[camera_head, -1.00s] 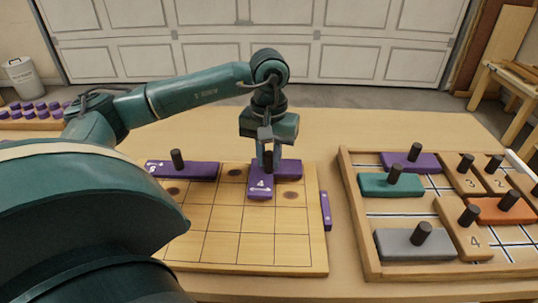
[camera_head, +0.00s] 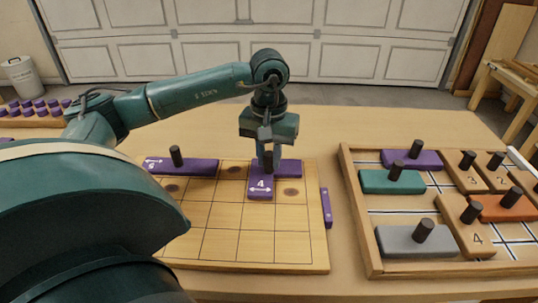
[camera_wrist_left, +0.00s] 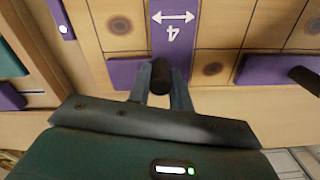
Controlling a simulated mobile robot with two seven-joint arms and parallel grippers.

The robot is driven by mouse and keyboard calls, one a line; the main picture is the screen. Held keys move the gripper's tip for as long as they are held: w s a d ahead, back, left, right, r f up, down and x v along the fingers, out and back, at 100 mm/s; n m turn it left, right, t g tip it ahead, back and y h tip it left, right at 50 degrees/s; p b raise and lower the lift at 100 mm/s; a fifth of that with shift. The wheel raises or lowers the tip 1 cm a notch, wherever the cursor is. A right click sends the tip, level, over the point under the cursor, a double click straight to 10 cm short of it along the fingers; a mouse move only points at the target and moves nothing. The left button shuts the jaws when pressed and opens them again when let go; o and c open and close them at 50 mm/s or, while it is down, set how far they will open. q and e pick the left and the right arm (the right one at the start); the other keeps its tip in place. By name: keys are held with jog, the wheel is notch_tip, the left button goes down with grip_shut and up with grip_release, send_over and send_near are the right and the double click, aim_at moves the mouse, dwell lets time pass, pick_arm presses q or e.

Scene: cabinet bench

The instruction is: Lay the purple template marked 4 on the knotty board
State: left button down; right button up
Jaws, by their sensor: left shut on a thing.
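The purple template marked 4 (camera_head: 261,193) is at the back edge of the knotty board (camera_head: 238,245), with its printed end toward the front and a purple arm to the right. It also shows in the left wrist view (camera_wrist_left: 174,38). My left gripper (camera_head: 267,165) points down and is shut on its dark peg (camera_wrist_left: 161,77). The template looks flat and level, on the board or just above it; I cannot tell whether it touches. My right gripper is not in view.
Another purple template (camera_head: 200,171) lies at the board's back left. A small purple piece (camera_head: 326,209) is beside the board's right edge. A wooden tray (camera_head: 363,240) with several pegged templates stands to the right. The board's front squares are bare.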

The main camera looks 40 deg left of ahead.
pick_arm(q)
jog(key=shift+f, duration=0.2)
dwell(1.1)
jog(key=c, duration=0.8)
grip_release()
jog(key=shift+r+p, duration=2.65)
jog(key=shift+r, duration=1.4)
jog(key=shift+s+d+f, duration=0.1)
